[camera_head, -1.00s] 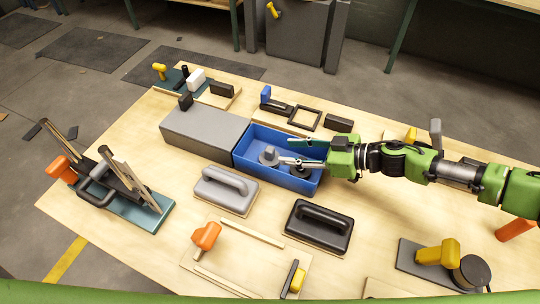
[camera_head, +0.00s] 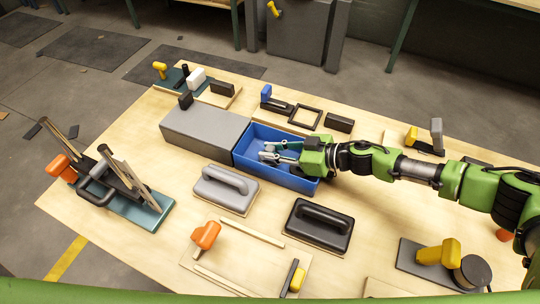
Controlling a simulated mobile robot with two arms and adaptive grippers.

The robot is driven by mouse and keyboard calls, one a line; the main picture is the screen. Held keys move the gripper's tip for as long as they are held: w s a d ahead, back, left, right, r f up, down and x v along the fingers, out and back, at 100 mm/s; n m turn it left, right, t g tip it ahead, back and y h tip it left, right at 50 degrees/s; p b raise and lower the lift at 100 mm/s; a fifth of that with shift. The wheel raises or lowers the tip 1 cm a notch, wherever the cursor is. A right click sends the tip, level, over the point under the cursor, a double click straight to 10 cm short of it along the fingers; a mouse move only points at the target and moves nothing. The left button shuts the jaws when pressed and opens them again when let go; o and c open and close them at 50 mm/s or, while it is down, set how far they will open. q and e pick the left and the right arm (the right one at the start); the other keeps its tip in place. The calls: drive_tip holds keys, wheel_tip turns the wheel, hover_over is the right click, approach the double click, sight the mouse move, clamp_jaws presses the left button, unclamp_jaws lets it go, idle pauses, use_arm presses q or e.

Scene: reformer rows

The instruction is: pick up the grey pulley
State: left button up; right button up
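The grey pulley (camera_head: 269,148) lies inside the open blue drawer (camera_head: 242,162), near its left end. It is mostly covered by my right gripper (camera_head: 271,151), whose arm reaches in from the right. The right gripper's two fingers are apart, one on the far side and one on the near side of the pulley. Whether they touch it I cannot tell. A dark round part in the drawer's right end is now mostly hidden under the gripper. My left gripper is not in view.
A grey cabinet body (camera_head: 205,135) adjoins the drawer on the left. A grey handled block (camera_head: 226,190) and a black handled block (camera_head: 319,226) stand in front. Behind are a black frame (camera_head: 305,118) and a black block (camera_head: 339,123). A teal-based rack (camera_head: 140,213) stands left.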

clamp_jaws()
